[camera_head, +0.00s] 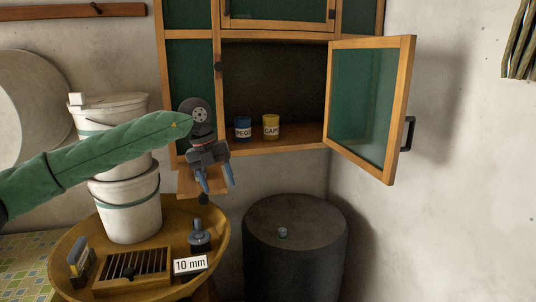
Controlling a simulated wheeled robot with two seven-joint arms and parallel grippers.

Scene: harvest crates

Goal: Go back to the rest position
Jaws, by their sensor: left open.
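My left arm, in a green sleeve, reaches in from the left of the head view. My left gripper (215,184) hangs in front of the wooden cabinet's lower left edge, with its two blue-tipped fingers pointing down and apart. It is open and nothing shows between the fingers. It is above the right part of the round wooden tray (222,232) and apart from the things on it. My right gripper is not in view.
The wooden cabinet has its right door (366,105) swung open; a blue jar (243,128) and a yellow jar (271,127) stand inside. White buckets (130,205), a slotted wooden box (132,270) and a "10 mm" card (190,265) are on the tray. A dark drum (300,255) stands right.

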